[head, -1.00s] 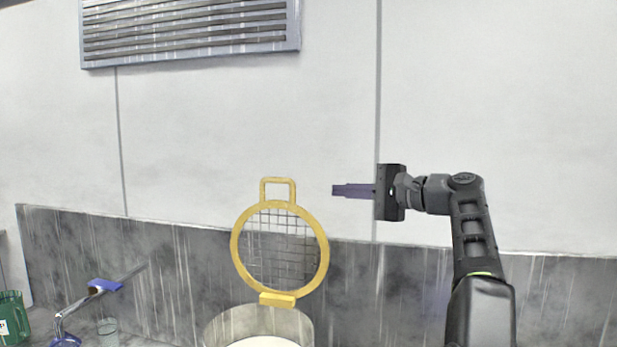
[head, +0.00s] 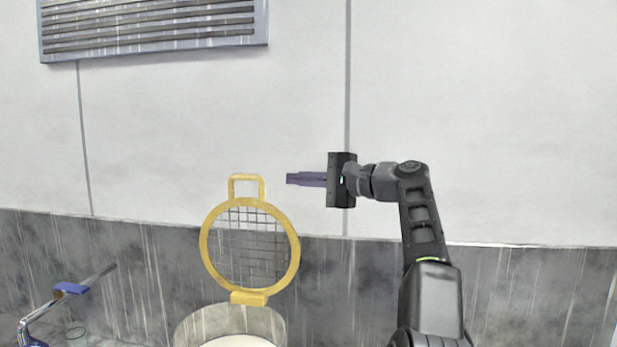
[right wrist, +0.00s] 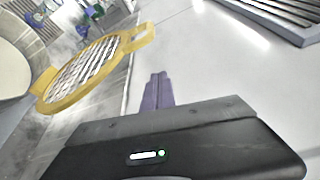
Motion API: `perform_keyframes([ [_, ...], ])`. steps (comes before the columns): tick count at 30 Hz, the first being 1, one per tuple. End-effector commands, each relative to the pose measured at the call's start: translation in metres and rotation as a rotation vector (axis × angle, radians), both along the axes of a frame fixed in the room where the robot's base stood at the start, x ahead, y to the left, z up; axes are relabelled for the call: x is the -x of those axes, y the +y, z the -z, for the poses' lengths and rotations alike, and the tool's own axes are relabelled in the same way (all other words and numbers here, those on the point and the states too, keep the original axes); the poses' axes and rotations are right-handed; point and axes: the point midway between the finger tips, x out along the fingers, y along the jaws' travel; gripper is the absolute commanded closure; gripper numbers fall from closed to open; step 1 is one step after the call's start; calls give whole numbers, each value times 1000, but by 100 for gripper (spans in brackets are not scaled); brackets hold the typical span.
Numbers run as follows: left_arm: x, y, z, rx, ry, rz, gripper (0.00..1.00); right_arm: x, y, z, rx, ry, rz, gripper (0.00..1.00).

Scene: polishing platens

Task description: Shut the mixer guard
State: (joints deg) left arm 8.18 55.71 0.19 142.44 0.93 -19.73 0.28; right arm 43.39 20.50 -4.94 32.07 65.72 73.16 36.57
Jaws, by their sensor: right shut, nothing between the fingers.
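The mixer guard (head: 207,254) is a round yellow ring with a wire grid and a loop handle (head: 247,177) on top. It stands raised, nearly upright, on a yellow hinge block (head: 249,297) at the rim of a pale round bowl (head: 188,325). My right gripper (head: 290,179) is shut and empty. It points left at about handle height, to the right of the handle with a gap between. In the right wrist view the guard (right wrist: 58,104) and its handle (right wrist: 141,36) lie left of the purple fingers (right wrist: 157,80). My left gripper is not in view.
A wall vent (head: 150,28) is at the upper left. A grey splash panel (head: 530,290) runs along the wall behind the bowl.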

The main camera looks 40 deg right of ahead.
Motion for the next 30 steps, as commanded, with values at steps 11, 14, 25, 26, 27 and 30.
perform_keyframes([
  [11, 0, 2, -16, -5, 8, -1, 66, -48, 25, -1, 0, -2, 0, 100],
  [14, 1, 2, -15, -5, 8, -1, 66, -43, 32, -2, 1, -1, -1, 100],
  [25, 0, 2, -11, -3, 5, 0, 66, -32, 48, -5, 2, -1, 0, 100],
  [26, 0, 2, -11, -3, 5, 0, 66, -32, 48, -5, 2, -1, 0, 100],
  [27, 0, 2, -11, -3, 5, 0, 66, -32, 48, -5, 2, 0, 0, 100],
  [30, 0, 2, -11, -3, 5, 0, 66, -32, 48, -5, 2, -1, 0, 100],
])
